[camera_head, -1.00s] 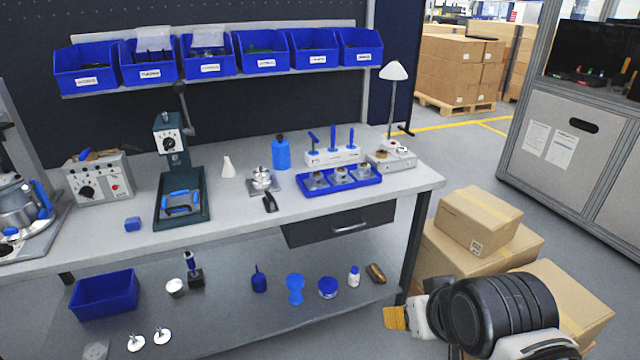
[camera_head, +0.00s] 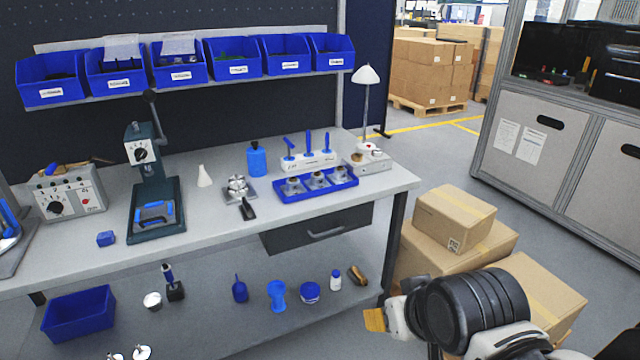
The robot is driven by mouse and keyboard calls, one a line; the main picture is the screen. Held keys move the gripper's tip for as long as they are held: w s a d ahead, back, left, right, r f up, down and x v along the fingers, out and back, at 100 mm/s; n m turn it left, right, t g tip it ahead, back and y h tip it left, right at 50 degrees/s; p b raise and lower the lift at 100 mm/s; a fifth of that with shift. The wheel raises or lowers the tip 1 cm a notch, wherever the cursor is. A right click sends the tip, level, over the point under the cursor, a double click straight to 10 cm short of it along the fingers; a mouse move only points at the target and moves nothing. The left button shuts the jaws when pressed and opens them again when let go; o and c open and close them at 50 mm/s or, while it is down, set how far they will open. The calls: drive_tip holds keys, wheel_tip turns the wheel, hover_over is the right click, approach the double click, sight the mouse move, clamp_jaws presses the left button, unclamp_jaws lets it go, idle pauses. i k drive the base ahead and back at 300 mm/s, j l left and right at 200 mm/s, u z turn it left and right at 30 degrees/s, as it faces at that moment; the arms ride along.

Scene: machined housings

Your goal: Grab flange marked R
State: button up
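Three metal flange-like parts, left (camera_head: 292,186), middle (camera_head: 318,179) and right (camera_head: 340,173), sit in a blue tray (camera_head: 316,193) at the right end of the bench. Any letters on them are too small to read. Another silvery round part (camera_head: 238,186) stands on a small plate left of the tray. My gripper (camera_head: 374,320) is at the lower right, well apart from the tray and in front of the bench. Its orange-yellow end points left, and its finger gap cannot be made out.
A white rack with blue-handled tools (camera_head: 309,161) stands behind the tray, with a lamp (camera_head: 366,76) at its right. A press (camera_head: 155,205) and blue bottle (camera_head: 256,160) stand farther left. Cardboard boxes (camera_head: 455,218) stand right of the bench, near my arm.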

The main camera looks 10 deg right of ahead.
sight(338, 177)
drive_tip(key=i+j+z, duration=0.45)
drive_tip(key=i+j, duration=0.2)
drive_tip(key=j, duration=0.15)
drive_tip(key=i+j+z, duration=0.25)
drive_tip(key=j, duration=0.25)
